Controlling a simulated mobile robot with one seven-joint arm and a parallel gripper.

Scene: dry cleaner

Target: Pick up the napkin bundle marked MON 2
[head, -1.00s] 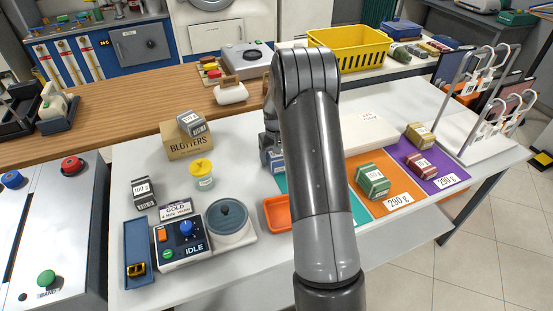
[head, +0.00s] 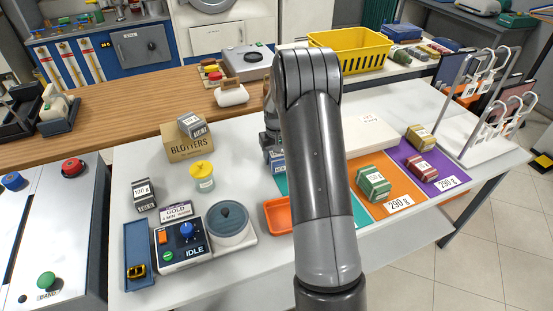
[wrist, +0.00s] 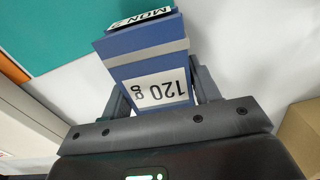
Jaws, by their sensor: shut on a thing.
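The blue napkin bundle (wrist: 150,62) has a grey band, a white 120 g label and a tag on its end reading MON 2. It sits between the two fingers of my gripper (wrist: 160,95), which is shut on it. In the head view the bundle (head: 278,162) shows just left of my arm, at the left edge of the teal mat (head: 282,184). My gripper (head: 271,143) is above it there, partly hidden behind my arm. I cannot tell whether the bundle touches the table.
Green (head: 373,184) and red (head: 422,168) bundles lie on the orange and purple mats to the right. A BLOTTERS box (head: 188,146) with a grey bundle on top and a yellow-lidded jar (head: 202,176) stand to the left. An orange tray (head: 277,216) is in front.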

